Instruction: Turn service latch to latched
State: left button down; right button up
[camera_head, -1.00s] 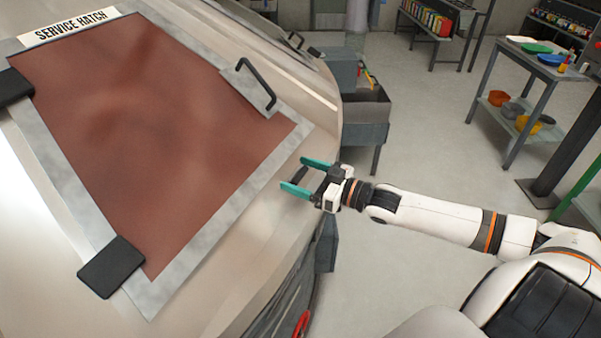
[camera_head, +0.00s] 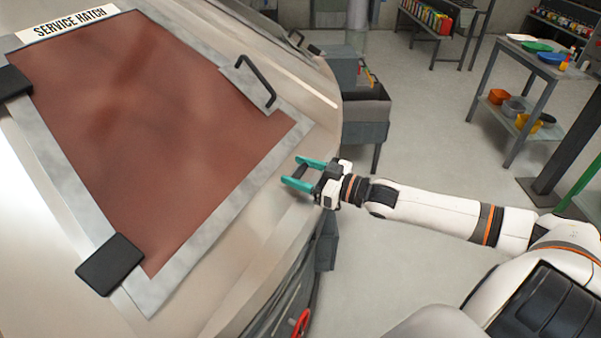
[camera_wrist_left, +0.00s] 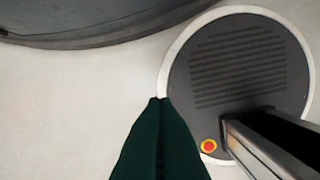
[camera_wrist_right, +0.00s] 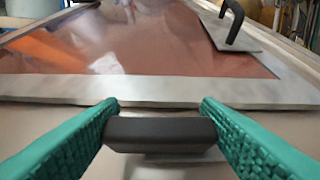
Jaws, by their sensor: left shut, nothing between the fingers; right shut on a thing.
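The service latch shows as a dark bar (camera_wrist_right: 160,134) in the right wrist view, lying crosswise below the hatch frame. My right gripper (camera_head: 296,175) is shut on this bar, with a teal finger at each end of it. In the head view the bar (camera_head: 300,171) shows small between the fingers. The service hatch (camera_head: 150,130) is a reddish panel in a grey frame, lying flat against the housing. My left gripper (camera_wrist_left: 159,105) is shut and empty, pointing down over the floor; it is outside the head view.
A black handle (camera_head: 262,84) stands up from the hatch's right edge, with black hinge blocks (camera_head: 110,265) on its left side. A grey cart (camera_head: 366,115) stands beyond the housing. A table with bowls (camera_head: 540,62) is at the far right. Floor between is clear.

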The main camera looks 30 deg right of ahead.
jog(key=n+g+y+b, duration=0.2)
jog(key=n+b, duration=0.1)
jog(key=shift+f+n, duration=0.15)
jog(key=shift+n, duration=0.15)
jog(key=shift+r+n+g+y+b, duration=0.2)
jog(key=shift+n+g+y+b, duration=0.4)
jog(key=shift+n+g+y, duration=0.45)
jog(key=n+g, duration=0.1)
jog(key=n, duration=0.1)
jog(key=n+g+y, duration=0.1)
jog(key=n+g, duration=0.1)
jog(key=n, duration=0.1)
jog(key=shift+r+g+y+p, duration=0.1)
jog(key=shift+g+y+p, duration=0.15)
jog(key=shift+p, duration=0.05)
jog(key=shift+n+g, duration=1)
jog(key=shift+n, duration=0.15)
jog(key=n+g, duration=0.4)
jog(key=shift+n+g, duration=0.3)
jog(key=shift+n, duration=0.1)
jog(key=shift+n+g+h+b, duration=0.45)
jog(key=shift+n+g+h, duration=0.65)
jog(key=shift+n, duration=0.5)
jog(key=o, duration=1)
